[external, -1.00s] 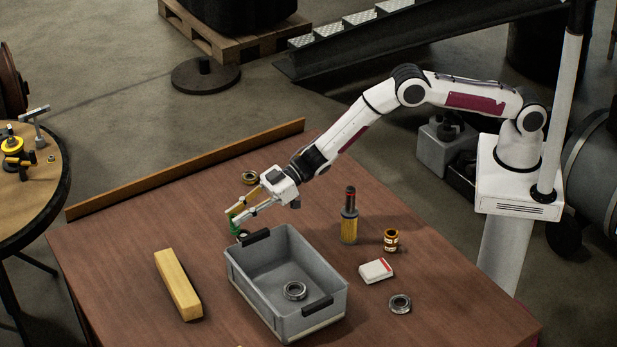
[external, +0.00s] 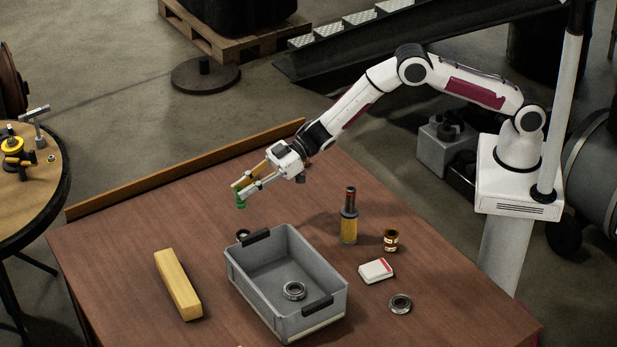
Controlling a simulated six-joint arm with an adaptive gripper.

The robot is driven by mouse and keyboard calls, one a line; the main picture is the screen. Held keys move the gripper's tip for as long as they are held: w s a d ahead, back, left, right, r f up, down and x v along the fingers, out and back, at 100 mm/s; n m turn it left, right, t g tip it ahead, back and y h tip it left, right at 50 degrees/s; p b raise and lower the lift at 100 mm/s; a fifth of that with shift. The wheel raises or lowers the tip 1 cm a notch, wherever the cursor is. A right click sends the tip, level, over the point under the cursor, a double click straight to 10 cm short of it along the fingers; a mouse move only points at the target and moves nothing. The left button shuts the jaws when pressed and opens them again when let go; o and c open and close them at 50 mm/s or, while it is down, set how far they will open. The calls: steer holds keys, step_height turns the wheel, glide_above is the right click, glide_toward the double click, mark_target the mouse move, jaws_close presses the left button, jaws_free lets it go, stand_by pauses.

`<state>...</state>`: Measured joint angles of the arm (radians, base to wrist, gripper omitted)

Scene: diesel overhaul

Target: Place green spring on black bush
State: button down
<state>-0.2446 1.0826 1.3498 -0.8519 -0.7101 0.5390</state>
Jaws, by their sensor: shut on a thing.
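My gripper (external: 241,191) is shut on the green spring (external: 241,202). The spring hangs upright from the fingertips, above the table and beyond the grey bin's back left corner. A small dark ring (external: 242,235), which looks like the black bush, lies on the table just beside that corner. The bin's black handle is close to it. The spring is apart from this ring and shows above it in the picture.
The grey bin (external: 247,282) holds a metal ring (external: 294,290). A yellow block (external: 178,285) lies left of it. A yellow-and-black tool (external: 349,220), a brown jar (external: 391,240), a white box (external: 376,271) and another ring (external: 400,303) are to the right.

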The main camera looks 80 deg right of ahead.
steer(key=shift+f, duration=0.15)
glide_above(248, 232)
steer(key=shift+f, duration=3)
steer(key=shift+f, duration=1.9)
steer(key=shift+f, duration=0.15)
steer(key=c, duration=1.8)
jaws_free()
steer(key=shift+c, duration=0.2)
steer(key=shift+r, duration=0.2)
